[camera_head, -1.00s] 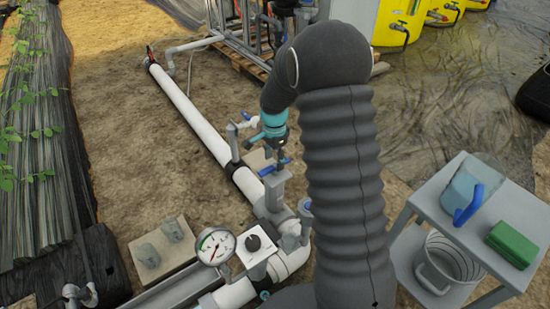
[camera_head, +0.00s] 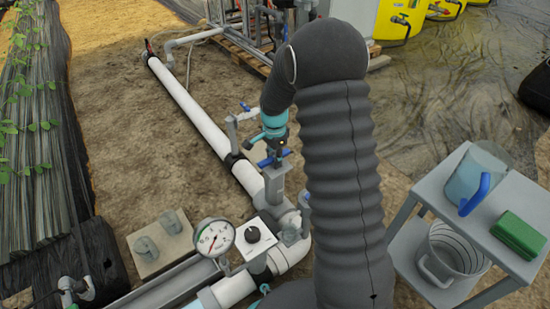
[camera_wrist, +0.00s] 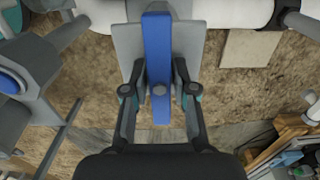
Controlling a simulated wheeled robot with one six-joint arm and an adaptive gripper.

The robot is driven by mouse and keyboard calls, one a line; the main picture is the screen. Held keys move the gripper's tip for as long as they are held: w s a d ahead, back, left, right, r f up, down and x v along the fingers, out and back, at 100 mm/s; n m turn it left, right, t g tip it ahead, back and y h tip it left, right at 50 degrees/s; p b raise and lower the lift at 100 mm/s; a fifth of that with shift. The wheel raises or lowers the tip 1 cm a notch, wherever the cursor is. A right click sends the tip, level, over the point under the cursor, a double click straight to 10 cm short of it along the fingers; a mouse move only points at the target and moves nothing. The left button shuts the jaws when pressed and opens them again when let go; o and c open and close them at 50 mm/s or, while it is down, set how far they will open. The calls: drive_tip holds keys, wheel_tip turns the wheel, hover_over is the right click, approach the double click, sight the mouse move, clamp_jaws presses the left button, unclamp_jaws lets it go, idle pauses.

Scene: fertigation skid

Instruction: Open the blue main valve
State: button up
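The blue main valve's handle (camera_head: 266,161) sits on a grey valve body (camera_head: 272,183) on the white pipe. In the wrist view the blue handle (camera_wrist: 157,65) is a straight bar running up and down the picture. My gripper (camera_head: 277,150) is right at the handle in the head view. In the wrist view my gripper (camera_wrist: 158,68) has one finger on each side of the bar, with narrow gaps seeming to show between fingers and bar. It looks open around the handle. Contact at the fingertips is not clear.
A pressure gauge (camera_head: 214,238) and a grey box with a black knob (camera_head: 253,236) stand near the pipe. A smaller blue-handled valve (camera_head: 244,108) is farther along. A grey cart (camera_head: 426,193) with a pitcher (camera_head: 478,174) and green box (camera_head: 518,235) stands right.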

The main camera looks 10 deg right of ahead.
clamp_jaws()
drive_tip(key=n, duration=0.5)
drive_tip(key=n+p, duration=0.1)
drive_tip(key=n, duration=0.3)
drive_tip(key=shift+n, duration=0.3)
drive_tip(key=n, duration=1)
drive_tip(key=o, duration=0.8)
unclamp_jaws()
drive_tip(key=shift+o, duration=0.2)
drive_tip(key=shift+r+p, duration=0.1)
drive_tip(key=shift+p, duration=0.2)
wheel_tip(320, 180, up, 10)
drive_tip(key=p, duration=0.6)
